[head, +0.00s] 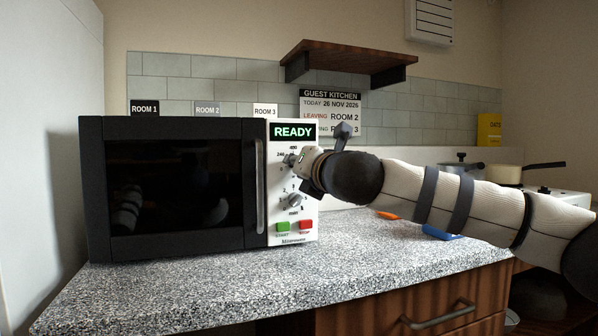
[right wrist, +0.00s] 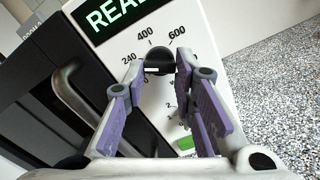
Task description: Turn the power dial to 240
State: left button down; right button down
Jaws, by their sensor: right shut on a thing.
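The black microwave (head: 170,190) stands on the speckled counter with its door closed and its display (head: 293,132) reading READY. The power dial (right wrist: 158,60) is the upper knob on the white panel, with 240, 400 and 600 printed around it. My right gripper (head: 294,161) reaches it from the right. In the right wrist view its two purple-padded fingers (right wrist: 160,68) are shut on the dial's sides. A pale mark shows on the dial's near edge; I cannot tell exactly which number it points at. My left gripper is not in view.
A lower dial (head: 293,200) sits below, above a green button (head: 282,227) and a red button (head: 306,226). The door handle (head: 260,186) stands out just left of the panel. Orange (head: 387,215) and blue (head: 440,233) items lie on the counter under my right arm.

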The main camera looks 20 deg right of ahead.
dwell(0.3)
jog(key=c, duration=1.3)
grip_release()
jog(key=s, duration=1.2)
jog(key=shift+a, duration=0.25)
